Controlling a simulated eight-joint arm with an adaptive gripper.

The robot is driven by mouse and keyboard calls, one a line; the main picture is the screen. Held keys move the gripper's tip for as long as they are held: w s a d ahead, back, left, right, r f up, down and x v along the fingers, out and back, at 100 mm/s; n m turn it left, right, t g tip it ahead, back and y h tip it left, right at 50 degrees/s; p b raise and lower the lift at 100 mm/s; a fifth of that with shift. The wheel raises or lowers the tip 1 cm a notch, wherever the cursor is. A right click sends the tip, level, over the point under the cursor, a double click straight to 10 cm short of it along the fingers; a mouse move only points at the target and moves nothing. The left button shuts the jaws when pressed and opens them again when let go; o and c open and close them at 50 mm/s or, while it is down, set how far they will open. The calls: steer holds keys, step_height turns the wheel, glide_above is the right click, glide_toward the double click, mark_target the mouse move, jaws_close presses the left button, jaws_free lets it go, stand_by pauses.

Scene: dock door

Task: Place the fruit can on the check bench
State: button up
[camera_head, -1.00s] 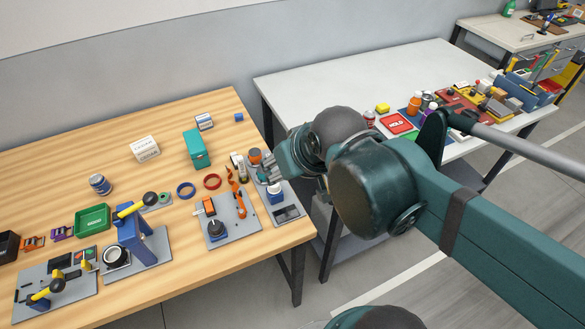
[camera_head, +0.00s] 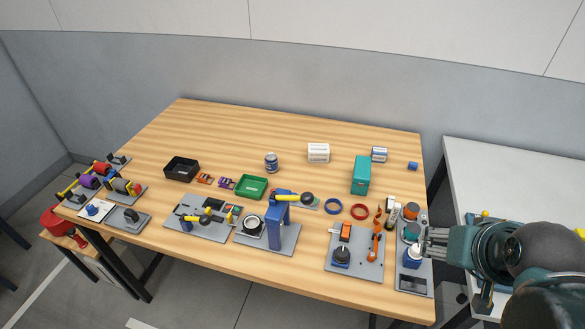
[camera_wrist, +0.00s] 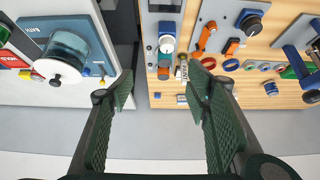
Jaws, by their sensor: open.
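A white bench (camera_head: 500,185) stands to the right; no sign shows which bench is the check bench. My gripper (camera_head: 428,243) is at the wooden bench's right end, well right of that can. In the wrist view its fingers (camera_wrist: 160,88) are spread with nothing between them.
Tool plates (camera_head: 355,265) line the front edge. A teal box (camera_head: 361,174), a white box (camera_head: 318,153) and a green tray (camera_head: 251,187) surround the can. The back left surface is clear.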

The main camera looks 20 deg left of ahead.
steer(key=w+a+f+n+g+y, duration=0.1)
steer(key=w+a+n+g+y, duration=0.5)
steer(key=w+a, duration=1.95)
steer(key=n+t+y, duration=0.1)
steer(key=n+y, duration=0.4)
steer(key=n, duration=0.2)
glide_toward(271, 163)
steer(key=w+f+n+g+y, duration=0.1)
steer(key=n, duration=0.1)
steer(key=w+f+n+y, duration=0.2)
steer(key=shift+w+a+n+g, duration=0.25)
steer(key=shift+a+n+g, duration=0.05)
steer(key=shift+a+g, duration=0.1)
steer(key=shift+a+f, duration=0.35)
steer(key=shift+f, duration=0.05)
steer(key=shift+x, duration=1.3)
steer(key=shift+r, duration=0.1)
